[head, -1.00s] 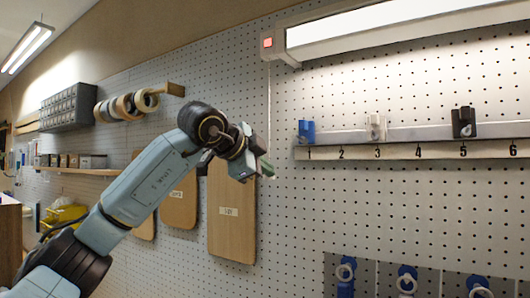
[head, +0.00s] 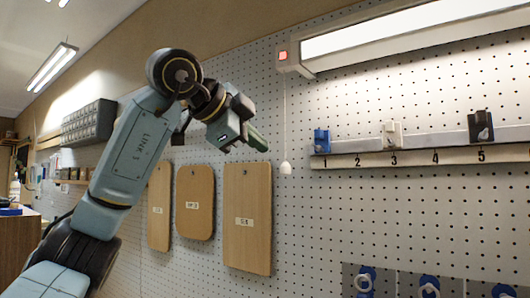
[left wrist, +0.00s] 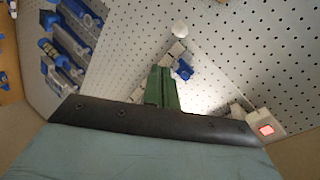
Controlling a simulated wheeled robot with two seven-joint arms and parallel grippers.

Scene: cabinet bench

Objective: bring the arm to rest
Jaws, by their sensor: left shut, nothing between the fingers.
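My left arm comes in from the lower left in the head view, bent at its elbow and raised in front of the pegboard wall. My left gripper (head: 256,141) is at the end of the arm, in the air, apart from the wall boards and the numbered rail. Its green fingers are closed together and hold nothing. In the left wrist view the green fingers (left wrist: 162,90) also lie side by side with no object between them. My right gripper is in neither view.
A numbered rail (head: 400,157) on the pegboard carries a blue holder (head: 321,141), a white one (head: 392,134) and a black one (head: 481,126). A pull cord knob (head: 285,168) hangs below the lamp (head: 400,30). Wooden boards (head: 247,218) hang below the gripper.

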